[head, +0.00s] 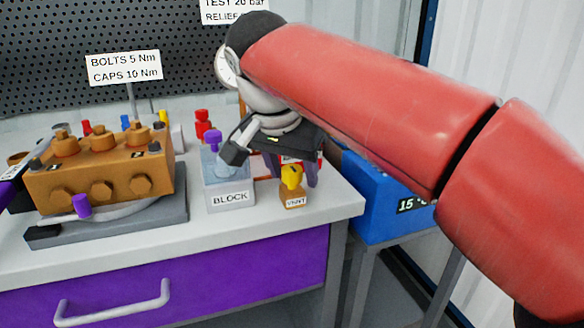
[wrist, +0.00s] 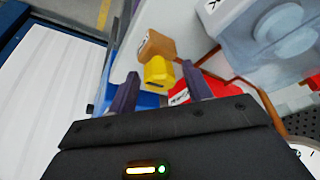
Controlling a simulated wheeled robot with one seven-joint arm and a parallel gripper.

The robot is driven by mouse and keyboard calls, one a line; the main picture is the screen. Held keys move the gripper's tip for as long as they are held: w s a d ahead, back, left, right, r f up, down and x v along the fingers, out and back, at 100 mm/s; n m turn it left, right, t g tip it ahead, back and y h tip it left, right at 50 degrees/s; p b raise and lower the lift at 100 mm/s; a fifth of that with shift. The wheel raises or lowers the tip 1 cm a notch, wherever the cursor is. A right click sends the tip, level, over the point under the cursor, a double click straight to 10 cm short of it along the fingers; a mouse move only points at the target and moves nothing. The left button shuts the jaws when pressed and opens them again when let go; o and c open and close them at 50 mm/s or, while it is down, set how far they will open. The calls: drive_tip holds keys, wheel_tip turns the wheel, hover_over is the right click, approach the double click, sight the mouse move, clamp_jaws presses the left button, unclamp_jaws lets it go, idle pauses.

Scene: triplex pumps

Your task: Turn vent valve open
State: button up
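The vent valve has a yellow knob (head: 291,176) on a small tan body (head: 292,200) labelled VENT, at the bench's right front in the head view. In the wrist view the yellow knob (wrist: 158,74) shows between and slightly beyond my fingertips, with the tan body (wrist: 156,44) past it. My gripper (head: 293,170) is open and empty, its two dark purple fingers apart on either side of the knob. In the wrist view my gripper (wrist: 161,82) shows gaps at both sides of the knob. Contact is not visible. The head view shows the fingers partly behind the valve.
A grey-blue block (head: 228,185) labelled BLOCK stands just left of the valve. A bronze pump (head: 100,170) sits farther left on the bench. A red item (wrist: 182,95) lies near the fingers. A blue bin (head: 375,200) stands right of the bench edge.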

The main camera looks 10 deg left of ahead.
drive_tip(key=c, duration=0.9)
drive_tip(key=shift+o, duration=0.2)
drive_tip(key=shift+n, duration=0.4)
drive_tip(key=n+y+b, duration=0.1)
drive_tip(key=n, duration=0.2)
drive_tip(key=shift+n+y, duration=0.3)
drive_tip(key=shift+y, duration=0.1)
drive_tip(key=n, duration=0.2)
drive_tip(key=n+y, duration=0.1)
drive_tip(key=n, duration=0.1)
drive_tip(key=shift+n+y, duration=0.3)
drive_tip(key=n, duration=0.2)
drive_tip(key=n+g+y, duration=0.1)
drive_tip(key=n, duration=0.1)
drive_tip(key=shift+g, duration=0.3)
drive_tip(key=n+g+p, duration=0.1)
drive_tip(key=n, duration=0.3)
drive_tip(key=shift+n+y, duration=0.4)
drive_tip(key=shift+n+g, duration=0.3)
